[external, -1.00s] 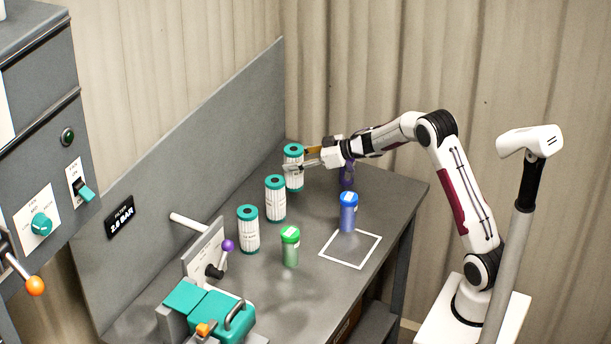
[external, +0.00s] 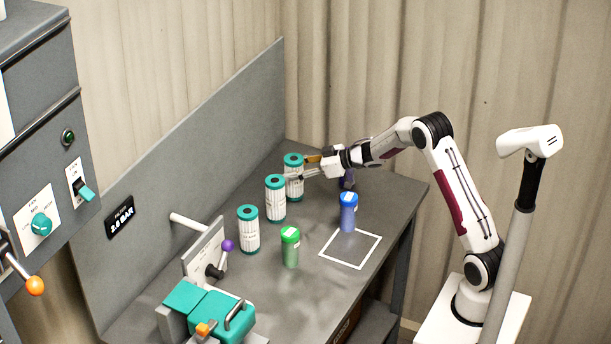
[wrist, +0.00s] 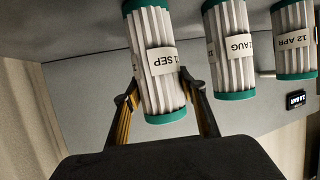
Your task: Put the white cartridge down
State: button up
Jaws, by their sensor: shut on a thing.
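The white cartridge (external: 294,184) is pleated, with teal end caps, and stands upright at the far end of a row of cartridges. My gripper (external: 304,167) is shut on it from the right side. In the wrist view, the cartridge (wrist: 160,90) sits between my two fingers and carries a label ending in "SEP". Its base is at or very near the grey table (external: 305,285); I cannot tell whether it touches.
Two like cartridges, one in the middle (external: 275,203) and one nearer (external: 248,234), stand in the row. A green-capped jar (external: 290,250) and a blue-capped jar (external: 348,215) stand nearby, the blue one by a white square outline (external: 364,265). A grey panel (external: 225,125) runs behind.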

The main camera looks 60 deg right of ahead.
jog(key=shift+f, duration=0.1)
jog(key=o, duration=1.2)
jog(key=shift+o, duration=0.2)
jog(key=v, duration=1.2)
jog(key=shift+r, duration=0.25)
